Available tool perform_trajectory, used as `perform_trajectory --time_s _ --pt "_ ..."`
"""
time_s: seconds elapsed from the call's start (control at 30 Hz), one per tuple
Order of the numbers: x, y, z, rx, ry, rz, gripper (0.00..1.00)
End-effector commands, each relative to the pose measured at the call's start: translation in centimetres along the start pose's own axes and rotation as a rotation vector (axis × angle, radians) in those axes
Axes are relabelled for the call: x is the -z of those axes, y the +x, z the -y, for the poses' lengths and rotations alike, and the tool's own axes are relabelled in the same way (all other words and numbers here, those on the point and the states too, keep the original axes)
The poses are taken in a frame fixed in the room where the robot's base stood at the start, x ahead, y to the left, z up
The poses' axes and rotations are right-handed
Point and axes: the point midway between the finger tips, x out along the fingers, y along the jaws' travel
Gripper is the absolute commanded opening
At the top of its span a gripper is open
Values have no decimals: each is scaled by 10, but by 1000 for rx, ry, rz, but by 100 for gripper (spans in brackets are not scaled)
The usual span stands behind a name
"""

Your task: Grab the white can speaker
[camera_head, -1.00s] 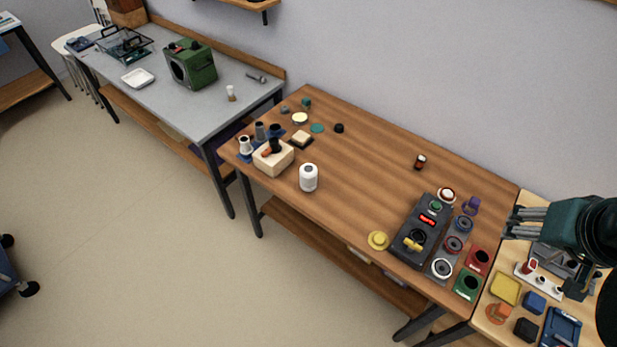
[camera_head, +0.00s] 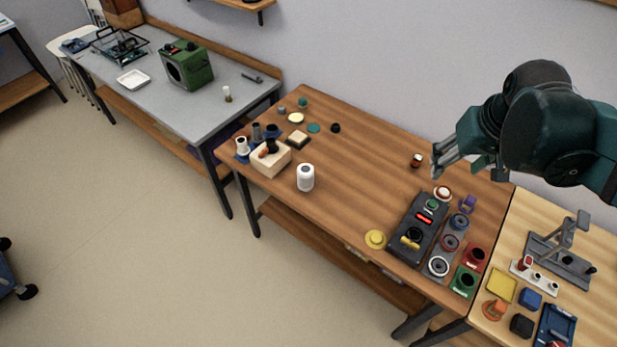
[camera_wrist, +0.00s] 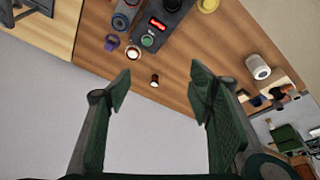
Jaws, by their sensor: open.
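The white can speaker (camera_head: 306,177) is a small upright white cylinder near the front edge of the brown wooden table (camera_head: 350,165), left of its middle. It also shows in the wrist view (camera_wrist: 258,67), at the right, outside the fingers. My gripper (camera_head: 437,168) is above the back right part of that table, well apart from the speaker. In the wrist view my gripper (camera_wrist: 160,92) has its two fingers spread with nothing between them touching.
A wooden block with a dark-handled tool (camera_head: 270,158) stands just left of the speaker. A dark control box (camera_head: 417,228) with several round parts is at the right. A small dark bottle (camera_head: 416,160) stands near my gripper. The table's middle is clear.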

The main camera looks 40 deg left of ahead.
Motion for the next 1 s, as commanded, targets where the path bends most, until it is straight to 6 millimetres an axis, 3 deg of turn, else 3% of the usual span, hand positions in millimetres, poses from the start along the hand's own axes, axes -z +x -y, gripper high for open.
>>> perform_trajectory --time_s 0.5,1.0 --pt "67 58 94 60 -200 91 52" --pt "105 126 204 108 -394 177 52"
